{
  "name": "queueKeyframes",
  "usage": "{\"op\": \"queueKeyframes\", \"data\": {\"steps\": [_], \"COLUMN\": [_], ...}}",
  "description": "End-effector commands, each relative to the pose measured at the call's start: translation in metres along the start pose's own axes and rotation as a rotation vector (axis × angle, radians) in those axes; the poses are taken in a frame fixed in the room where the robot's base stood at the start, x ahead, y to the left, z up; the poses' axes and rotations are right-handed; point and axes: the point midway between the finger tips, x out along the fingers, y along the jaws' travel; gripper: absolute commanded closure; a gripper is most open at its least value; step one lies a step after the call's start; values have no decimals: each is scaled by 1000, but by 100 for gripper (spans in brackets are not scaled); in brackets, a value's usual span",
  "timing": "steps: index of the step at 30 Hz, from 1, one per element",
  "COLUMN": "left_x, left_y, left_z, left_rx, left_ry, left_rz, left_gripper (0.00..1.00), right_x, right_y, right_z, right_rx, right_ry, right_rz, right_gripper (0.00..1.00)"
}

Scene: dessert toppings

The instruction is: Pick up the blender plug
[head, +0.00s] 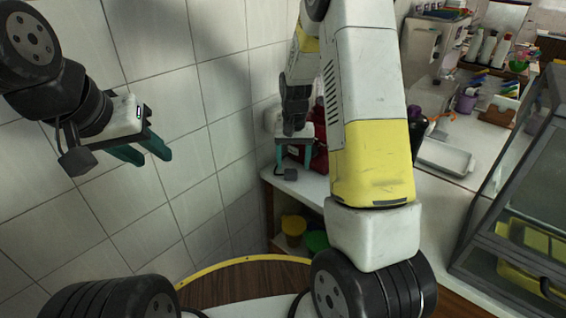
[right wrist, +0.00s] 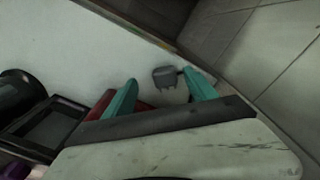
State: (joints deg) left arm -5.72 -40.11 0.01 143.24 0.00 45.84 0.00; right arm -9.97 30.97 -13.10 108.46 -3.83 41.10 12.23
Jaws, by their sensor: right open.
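The blender plug (right wrist: 166,77) is a small grey block in the right wrist view. It lies on a white surface close to the wall side, just beyond and between my right fingertips. My right gripper (right wrist: 160,90) is open, with its teal fingers apart and nothing held. In the head view my right gripper (head: 293,158) is low over the far left end of the white counter, partly hidden by my arm. I cannot tell the plug apart there. My left gripper (head: 154,158) is raised in front of the tiled wall, open and empty.
A red object (head: 320,160), partly hidden by my arm, stands beside the right gripper. The white counter (head: 440,192) holds a pale tray (head: 444,157) and dark bottles. A glass case (head: 525,190) stands at right. Yellow (head: 293,225) and green tubs sit below the counter.

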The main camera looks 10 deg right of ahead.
Motion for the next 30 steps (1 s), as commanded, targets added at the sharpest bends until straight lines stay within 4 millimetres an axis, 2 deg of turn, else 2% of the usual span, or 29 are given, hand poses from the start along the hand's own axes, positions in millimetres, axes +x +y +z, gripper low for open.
{"op": "queueKeyframes", "data": {"steps": [9,18,20,28,30], "left_x": [0,0,0,0,0], "left_y": [0,0,0,0,0], "left_z": [0,0,0,0,0], "left_rx": [0,0,0,0,0], "left_ry": [0,0,0,0,0], "left_rz": [0,0,0,0,0], "left_gripper": [64,64,64,64,64], "right_x": [44,49,49,49,49], "right_y": [-6,-6,-6,-6,-6], "right_z": [0,0,0,0,0], "right_rx": [0,0,0,0,0], "right_ry": [-2,0,0,0,0], "right_rz": [0,-1,-1,-1,-1], "right_gripper": [35,35,44,97,100]}}
